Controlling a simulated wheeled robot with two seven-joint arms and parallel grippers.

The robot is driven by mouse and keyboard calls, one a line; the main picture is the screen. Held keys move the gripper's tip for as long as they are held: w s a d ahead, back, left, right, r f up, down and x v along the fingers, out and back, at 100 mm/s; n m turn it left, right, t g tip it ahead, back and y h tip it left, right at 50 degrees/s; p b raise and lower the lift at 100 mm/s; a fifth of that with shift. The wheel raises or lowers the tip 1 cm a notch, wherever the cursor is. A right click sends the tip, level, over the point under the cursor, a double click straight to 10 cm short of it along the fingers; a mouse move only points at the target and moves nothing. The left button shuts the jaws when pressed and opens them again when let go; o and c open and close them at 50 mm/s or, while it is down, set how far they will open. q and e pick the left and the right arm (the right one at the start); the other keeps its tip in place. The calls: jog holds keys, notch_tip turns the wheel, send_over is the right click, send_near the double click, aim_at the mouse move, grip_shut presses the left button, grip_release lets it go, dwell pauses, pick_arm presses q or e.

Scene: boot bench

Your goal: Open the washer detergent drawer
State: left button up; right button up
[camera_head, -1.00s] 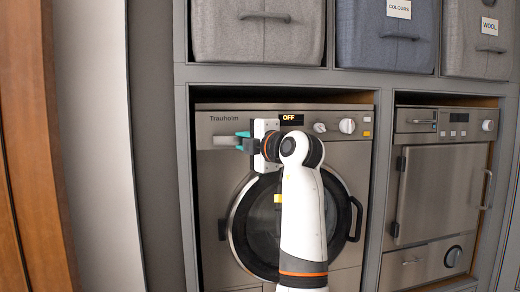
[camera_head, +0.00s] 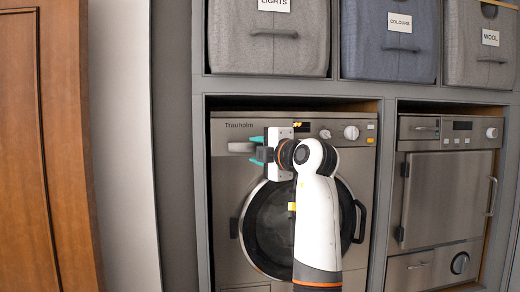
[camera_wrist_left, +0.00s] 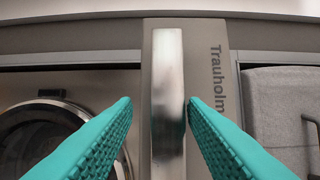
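The washer (camera_head: 228,190), marked Trauholm, stands in the left bay. Its detergent drawer is at the top left of the front and looks flush with it. The drawer's pale bar handle (camera_head: 240,147) is just left of my left gripper (camera_head: 256,151). My left gripper's teal fingers are apart, one above and one below the handle's level. In the left wrist view the silver handle (camera_wrist_left: 167,95) runs upright between the open fingertips, closer to the right-hand one. I cannot tell whether that finger touches it. My right gripper is out of view.
The round washer door (camera_head: 268,230) is below, partly hidden by my arm. Fabric bins (camera_head: 268,45) sit on the shelf above. A second steel appliance (camera_head: 448,190) stands at right. A wooden door (camera_head: 45,150) is at far left.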

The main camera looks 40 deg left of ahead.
pick_arm(q)
jog(key=shift+a, duration=0.15)
jog(key=b+v, duration=0.4)
jog(key=v, duration=0.8)
jog(key=shift+r, duration=0.1)
